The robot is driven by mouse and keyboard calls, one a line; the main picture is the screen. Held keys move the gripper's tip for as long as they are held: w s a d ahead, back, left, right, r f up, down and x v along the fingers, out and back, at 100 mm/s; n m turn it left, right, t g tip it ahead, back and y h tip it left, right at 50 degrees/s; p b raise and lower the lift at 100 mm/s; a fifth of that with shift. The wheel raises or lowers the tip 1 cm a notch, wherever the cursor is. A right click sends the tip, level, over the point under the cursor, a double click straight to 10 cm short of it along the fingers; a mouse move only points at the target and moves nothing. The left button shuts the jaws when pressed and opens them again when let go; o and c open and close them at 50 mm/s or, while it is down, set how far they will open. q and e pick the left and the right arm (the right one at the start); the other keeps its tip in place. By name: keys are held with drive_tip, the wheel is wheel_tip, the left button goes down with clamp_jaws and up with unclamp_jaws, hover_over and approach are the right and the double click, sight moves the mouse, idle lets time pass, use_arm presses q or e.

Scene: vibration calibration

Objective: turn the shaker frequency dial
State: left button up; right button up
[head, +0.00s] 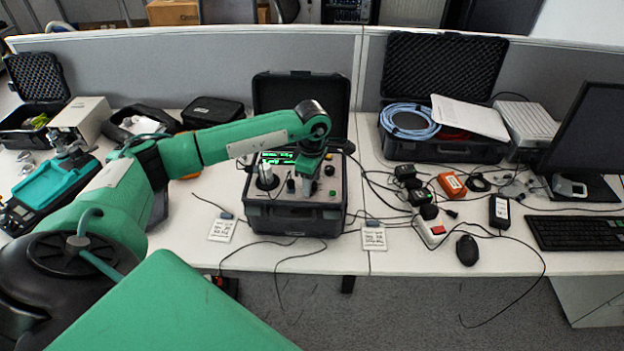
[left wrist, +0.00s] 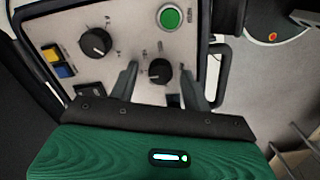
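The shaker unit (head: 295,217) is a black case with an open lid and a light control panel on the table. In the left wrist view the panel (left wrist: 125,25) shows two black dials. One dial (left wrist: 158,72) lies between the fingers of my left gripper (left wrist: 159,76); the other dial (left wrist: 96,43) is up and left of it. Their labels are too small to read, so I cannot tell which sets frequency. The fingers are apart, with gaps visible beside the dial. In the head view my left gripper (head: 306,182) points down over the panel and partly hides it. My right gripper is not in view.
The panel also has a green button (left wrist: 170,17), a yellow button (left wrist: 51,53) and a blue button (left wrist: 65,72). A cylinder (head: 266,177) stands on the unit's left side. Cables and a power strip (head: 432,228) lie to the right. The table front has white cards (head: 222,230).

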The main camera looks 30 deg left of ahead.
use_arm(q)
wheel_tip(320, 180, up, 14)
drive_tip(key=b, duration=0.3)
drive_tip(key=shift+f, duration=0.15)
idle(0.5)
